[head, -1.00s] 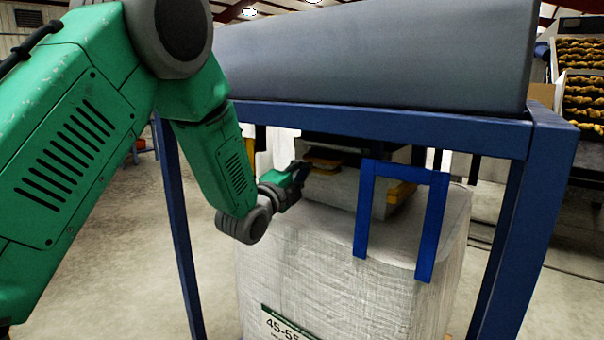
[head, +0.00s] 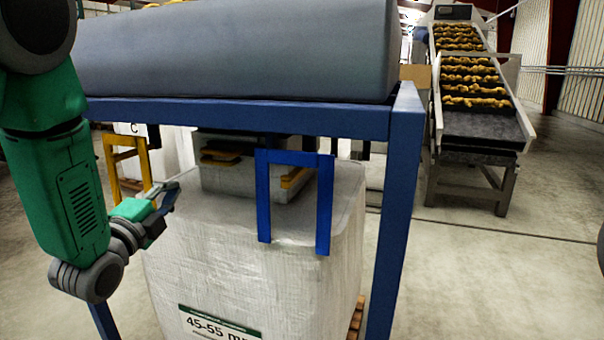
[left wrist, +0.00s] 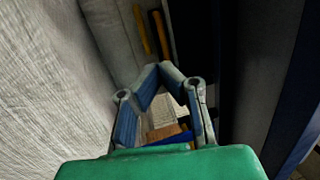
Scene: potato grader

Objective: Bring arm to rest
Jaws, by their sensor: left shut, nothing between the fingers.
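My left arm comes in from the left of the head view. Its gripper (head: 168,192) is in front of the upper left side of a white bulk bag (head: 240,265) marked 45-55. In the left wrist view the gripper (left wrist: 156,70) has its fingertips together with nothing between them. The pale bag wall (left wrist: 50,85) fills the left of that view, and a dark blue post (left wrist: 290,110) stands at its right. My right gripper is not in view.
A blue frame (head: 400,190) stands around the bag, with a grey belt bed (head: 230,50) on top. A blue bracket (head: 263,200) hangs at the bag's front. A yellow frame (head: 108,165) stands behind left. A potato conveyor (head: 470,125) is at the back right. The floor at right is clear.

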